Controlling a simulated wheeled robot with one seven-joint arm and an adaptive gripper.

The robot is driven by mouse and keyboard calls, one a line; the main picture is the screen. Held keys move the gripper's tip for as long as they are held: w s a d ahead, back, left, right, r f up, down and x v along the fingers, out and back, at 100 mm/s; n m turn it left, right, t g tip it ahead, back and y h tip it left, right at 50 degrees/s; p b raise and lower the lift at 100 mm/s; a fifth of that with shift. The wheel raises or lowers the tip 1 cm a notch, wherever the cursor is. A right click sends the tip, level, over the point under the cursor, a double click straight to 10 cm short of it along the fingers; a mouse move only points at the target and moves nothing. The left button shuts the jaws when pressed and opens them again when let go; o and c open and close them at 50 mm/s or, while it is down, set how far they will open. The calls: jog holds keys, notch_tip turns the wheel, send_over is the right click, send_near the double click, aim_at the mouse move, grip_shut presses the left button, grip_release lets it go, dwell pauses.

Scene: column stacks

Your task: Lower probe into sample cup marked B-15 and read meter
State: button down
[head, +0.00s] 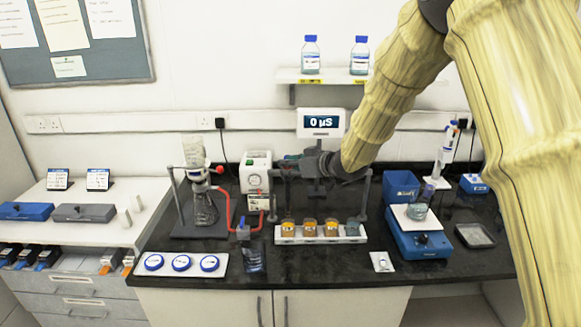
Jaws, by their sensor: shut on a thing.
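The meter (321,122) stands at the back of the bench and its display reads "0 µS". A white rack (310,240) at the front holds a row of several sample cups; the three on the left, including an orange one (309,228), look alike, and the right one (352,227) is grey-blue. Their labels are too small to read, so I cannot tell which is B-15. My gripper (284,166) is behind and above the rack, shut on what seems to be the probe (272,196), a thin grey upright rod below its fingers. The rod's tip is not clear.
A clamp stand with a flask (204,208) and a white instrument (256,178) stand left of my gripper. A blue balance (418,238) and a blue box (401,187) are to the right. Blue-lidded dishes (181,263) lie at front left. Bottles (311,56) stand on the shelf above.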

jog(key=c, duration=1.5)
grip_release()
jog(key=shift+w+r, duration=0.1)
jog(key=shift+r, duration=0.2)
jog(key=shift+c, duration=0.2)
jog(key=shift+f, duration=0.1)
jog(key=v, duration=1.2)
jog(key=shift+f, duration=0.1)
